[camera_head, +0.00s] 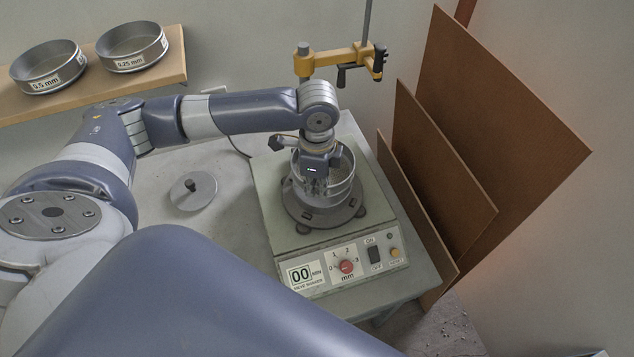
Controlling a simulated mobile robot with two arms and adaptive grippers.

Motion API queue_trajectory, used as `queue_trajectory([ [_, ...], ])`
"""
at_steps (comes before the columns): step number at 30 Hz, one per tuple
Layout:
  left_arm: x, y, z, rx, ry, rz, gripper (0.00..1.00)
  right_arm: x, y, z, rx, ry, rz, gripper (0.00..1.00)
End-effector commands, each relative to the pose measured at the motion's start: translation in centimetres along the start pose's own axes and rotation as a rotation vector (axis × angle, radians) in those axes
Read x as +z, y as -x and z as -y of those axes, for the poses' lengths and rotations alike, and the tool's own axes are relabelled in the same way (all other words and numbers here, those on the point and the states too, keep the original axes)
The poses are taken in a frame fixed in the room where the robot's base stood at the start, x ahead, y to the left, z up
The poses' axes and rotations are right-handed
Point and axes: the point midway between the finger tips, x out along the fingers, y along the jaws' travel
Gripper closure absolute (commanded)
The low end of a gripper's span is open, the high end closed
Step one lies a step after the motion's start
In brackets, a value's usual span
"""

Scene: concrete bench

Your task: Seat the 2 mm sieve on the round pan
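A round metal sieve-like ring (346,190) stands on the shaker's round dark base plate (318,217). No label shows on it, and I cannot make out a separate round pan beneath it or whether the two are seated. My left gripper (314,188) points down at the left part of the ring, overlapping its rim and partly hiding it. Its fingertips are small and blurred against the metal, so I cannot tell whether they are closed on the wall. My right gripper is not in view.
The shaker (268,215) has a clamp arm (335,60) on a rod above it. A lid with a knob (193,190) lies left on the bench. Sieves marked 0.5 mm (48,68) and 0.25 mm (132,47) sit on a shelf. Brown boards (490,120) lean at right.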

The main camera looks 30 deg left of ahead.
Motion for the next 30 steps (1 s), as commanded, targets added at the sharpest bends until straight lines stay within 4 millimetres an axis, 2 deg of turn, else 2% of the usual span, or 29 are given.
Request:
queue_trajectory([
  [1,0.0,-0.6,0.1,-0.002,0.000,-0.001,1.00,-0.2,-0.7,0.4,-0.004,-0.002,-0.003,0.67],
  [10,0.0,-1.9,0.0,-0.003,-0.001,0.000,1.00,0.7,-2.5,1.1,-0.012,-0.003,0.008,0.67],
  [17,0.0,-2.7,0.0,0.000,0.001,0.001,1.00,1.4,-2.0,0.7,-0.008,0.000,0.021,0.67],
  [30,0.0,-3.0,0.1,-0.002,0.000,0.000,1.00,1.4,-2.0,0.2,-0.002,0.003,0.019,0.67],
])
